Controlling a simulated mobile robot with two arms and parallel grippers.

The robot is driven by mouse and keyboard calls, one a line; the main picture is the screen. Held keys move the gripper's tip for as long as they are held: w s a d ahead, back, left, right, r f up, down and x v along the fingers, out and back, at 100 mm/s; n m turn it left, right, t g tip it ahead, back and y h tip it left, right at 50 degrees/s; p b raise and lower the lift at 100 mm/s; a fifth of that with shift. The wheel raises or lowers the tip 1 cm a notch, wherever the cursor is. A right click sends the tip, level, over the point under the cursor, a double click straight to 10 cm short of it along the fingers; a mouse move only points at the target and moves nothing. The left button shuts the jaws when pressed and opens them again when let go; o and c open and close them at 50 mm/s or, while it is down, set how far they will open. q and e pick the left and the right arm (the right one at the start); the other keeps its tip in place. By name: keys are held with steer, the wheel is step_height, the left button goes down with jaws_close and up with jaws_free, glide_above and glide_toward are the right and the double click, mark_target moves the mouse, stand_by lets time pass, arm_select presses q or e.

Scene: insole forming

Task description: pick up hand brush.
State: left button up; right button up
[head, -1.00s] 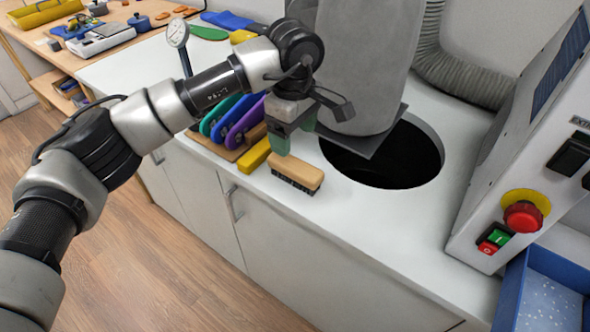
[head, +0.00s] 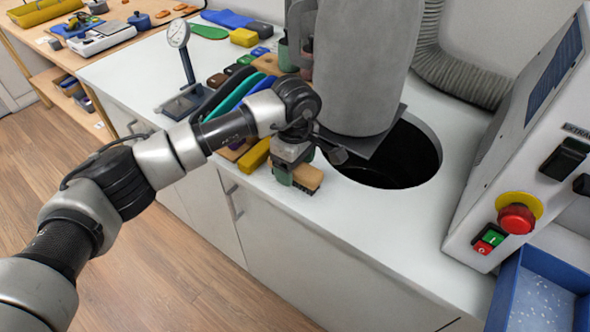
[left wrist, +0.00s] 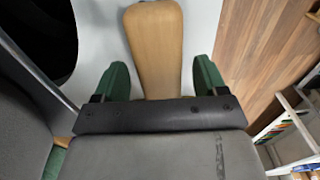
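The hand brush (head: 311,179) lies on the white worktop near its front edge, its wooden back up. In the head view my left gripper (head: 292,175) is down over it and hides much of it. In the left wrist view the brush's wooden back (left wrist: 155,45) runs between the two green fingers of my left gripper (left wrist: 161,78). A gap shows on each side of the wood, so the fingers are open around the brush. My right gripper is not in view.
A large round hole (head: 405,158) in the worktop is just right of the brush, under a grey cylinder (head: 360,70). A yellow block (head: 256,155) and a rack of coloured insoles are close on the left. A dial gauge (head: 180,38) stands farther left.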

arm_select(q)
steer(key=c, duration=0.9)
steer(key=shift+r, duration=0.15)
step_height(320, 180, up, 10)
steer(key=shift+f+b, duration=0.1)
steer(key=shift+b, duration=0.6)
